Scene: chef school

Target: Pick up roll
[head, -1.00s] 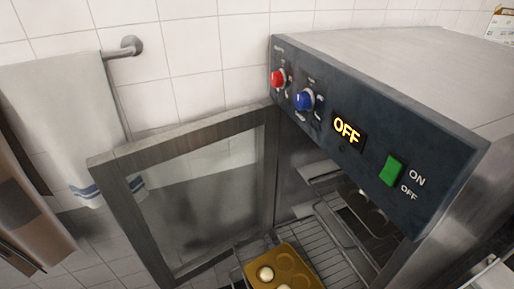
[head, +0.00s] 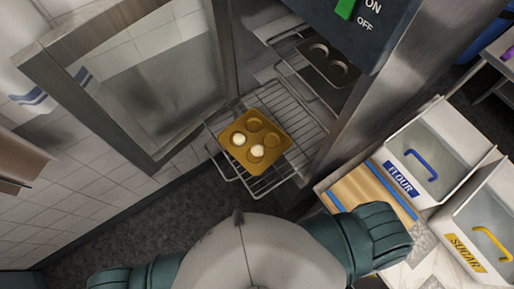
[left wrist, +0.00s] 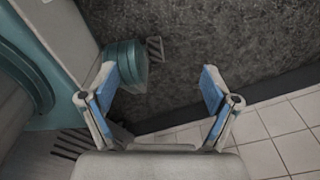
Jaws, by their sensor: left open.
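Two pale rolls sit in cups of a golden muffin tray (head: 262,122) in the head view. One roll (head: 239,139) is in the left cup and the other roll (head: 257,151) is in the near cup; the other cups look empty. The tray rests on a pulled-out wire rack (head: 297,119) of the open oven. My left gripper (left wrist: 158,85) shows only in the left wrist view. Its blue-padded fingers are spread with nothing between them, above the dark floor. My right gripper is in neither view.
The oven door (head: 150,95) stands open to the left of the rack. A dark muffin tray (head: 327,64) is on a rack deeper inside. Flour (head: 440,150) and sugar (head: 487,215) bins and a wooden board (head: 372,193) are on the counter at right.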

